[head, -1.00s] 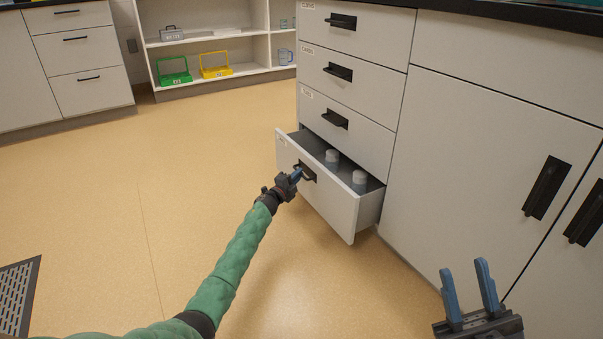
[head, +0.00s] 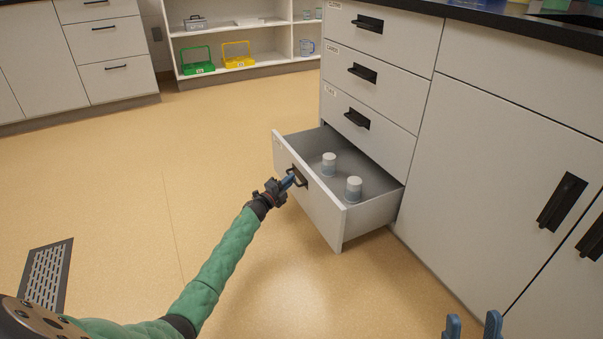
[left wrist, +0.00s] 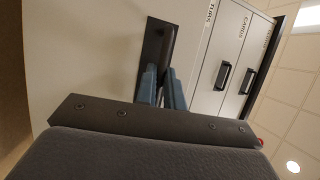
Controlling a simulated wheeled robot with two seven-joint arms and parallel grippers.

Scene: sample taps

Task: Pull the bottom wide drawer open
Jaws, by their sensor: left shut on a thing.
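The bottom drawer (head: 318,209) of the cabinet stands well out, with its grey inside showing. Two white-lidded containers, one nearer (head: 353,190) and one farther (head: 329,164), stand upright in it. My left gripper (head: 288,180) is shut on the drawer's black handle (head: 300,177). In the left wrist view the blue fingers (left wrist: 162,88) close on the dark handle (left wrist: 157,45). My right gripper (head: 472,326) shows only its two blue fingertips at the bottom edge; they are apart, with nothing seen between them.
Three shut drawers, the lowest of them here (head: 368,132), sit above the open one. A cupboard door (head: 490,190) with a black handle is to the right. Shelves (head: 245,40) with green and yellow carriers stand at the back. The floor (head: 110,190) left of the drawer is clear; a floor grate (head: 45,272) lies at left.

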